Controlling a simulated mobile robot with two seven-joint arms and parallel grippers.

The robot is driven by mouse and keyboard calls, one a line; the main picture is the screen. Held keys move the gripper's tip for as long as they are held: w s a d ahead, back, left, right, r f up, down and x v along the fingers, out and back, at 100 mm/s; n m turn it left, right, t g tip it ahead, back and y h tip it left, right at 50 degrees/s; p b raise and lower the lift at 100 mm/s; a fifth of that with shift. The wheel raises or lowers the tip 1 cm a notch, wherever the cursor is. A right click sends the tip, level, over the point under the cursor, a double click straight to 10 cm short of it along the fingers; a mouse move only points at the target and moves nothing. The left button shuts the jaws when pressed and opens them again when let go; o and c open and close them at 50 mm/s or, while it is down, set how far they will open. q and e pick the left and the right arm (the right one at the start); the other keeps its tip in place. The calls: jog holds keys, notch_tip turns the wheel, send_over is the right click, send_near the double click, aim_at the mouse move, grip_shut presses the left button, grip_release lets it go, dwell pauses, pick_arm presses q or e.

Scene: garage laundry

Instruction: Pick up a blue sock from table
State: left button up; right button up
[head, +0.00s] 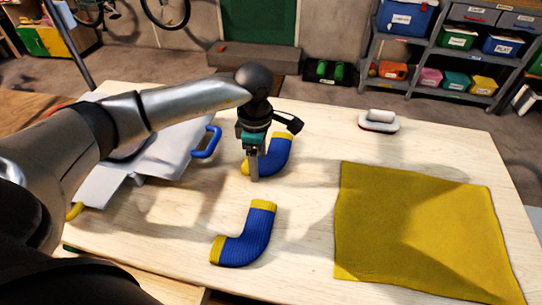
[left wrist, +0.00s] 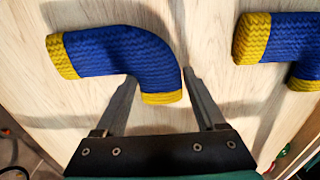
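Two bent blue socks with yellow ends lie on the light wooden table (head: 310,265). The near blue sock (head: 246,238) lies alone at the front middle. My left gripper (head: 254,178) points down at the far blue sock (head: 274,158) and partly covers it. In the left wrist view, my left gripper (left wrist: 160,78) is open, with one yellow end of a blue sock (left wrist: 125,52) between its fingers. I cannot tell whether the fingers touch it. The other sock (left wrist: 290,38) is at the upper right there. My right gripper is not in view.
A yellow cloth (head: 415,225) lies flat on the right. A white and red object (head: 379,121) stands at the far edge. A white slanted panel (head: 175,152) with a blue handle (head: 207,142) is at left, close under my left arm. A shelf with bins (head: 450,55) stands behind.

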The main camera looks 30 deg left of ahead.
pick_arm(q)
jog(key=c, duration=0.9)
